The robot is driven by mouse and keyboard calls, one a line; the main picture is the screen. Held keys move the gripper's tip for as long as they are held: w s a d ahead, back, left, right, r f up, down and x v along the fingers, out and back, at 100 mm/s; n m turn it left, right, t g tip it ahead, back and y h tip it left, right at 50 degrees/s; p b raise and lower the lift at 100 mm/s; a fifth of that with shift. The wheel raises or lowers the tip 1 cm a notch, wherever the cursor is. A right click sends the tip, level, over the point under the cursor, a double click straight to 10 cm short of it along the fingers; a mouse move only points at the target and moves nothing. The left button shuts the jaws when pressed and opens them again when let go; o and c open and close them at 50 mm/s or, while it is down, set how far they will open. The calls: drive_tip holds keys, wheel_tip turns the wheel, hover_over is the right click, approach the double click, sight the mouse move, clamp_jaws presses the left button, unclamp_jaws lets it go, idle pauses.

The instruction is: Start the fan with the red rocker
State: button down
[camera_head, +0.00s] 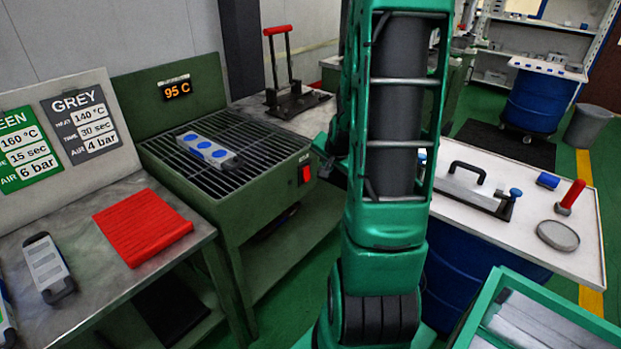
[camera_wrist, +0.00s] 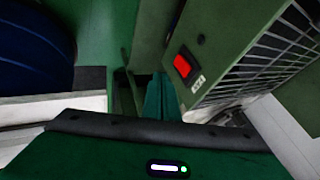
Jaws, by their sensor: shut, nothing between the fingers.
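The red rocker (camera_head: 306,174) sits on the right end of the green fan bench's front face. In the wrist view the rocker (camera_wrist: 182,66) shows above and right of my gripper (camera_wrist: 160,92), on the green panel beside a small white label. My gripper is shut and empty, its fingers pointing away from the wrist camera, apart from the rocker in the picture. In the head view my arm hides most of the gripper. The fan bench (camera_head: 225,197) has a black slatted grate on top. A grey mould with blue discs (camera_head: 208,151) lies on the grate.
A display (camera_head: 178,88) behind the grate reads 95 C. A red mat (camera_head: 142,226) and a grey mould (camera_head: 48,267) lie on the left table. A press with a red handle (camera_head: 290,85) stands behind the bench. A white table (camera_head: 520,215) is at right.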

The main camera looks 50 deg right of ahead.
sight(307, 174)
drive_tip(key=shift+f, duration=0.1)
drive_tip(key=w+d+f, duration=0.3)
drive_tip(key=w+f, duration=0.5)
drive_tip(key=shift+w+f, duration=0.2)
drive_tip(key=shift+w, duration=0.15)
drive_tip(key=shift+a, duration=0.1)
idle(0.4)
drive_tip(key=shift+w+f, duration=0.1)
drive_tip(key=shift+w, duration=0.1)
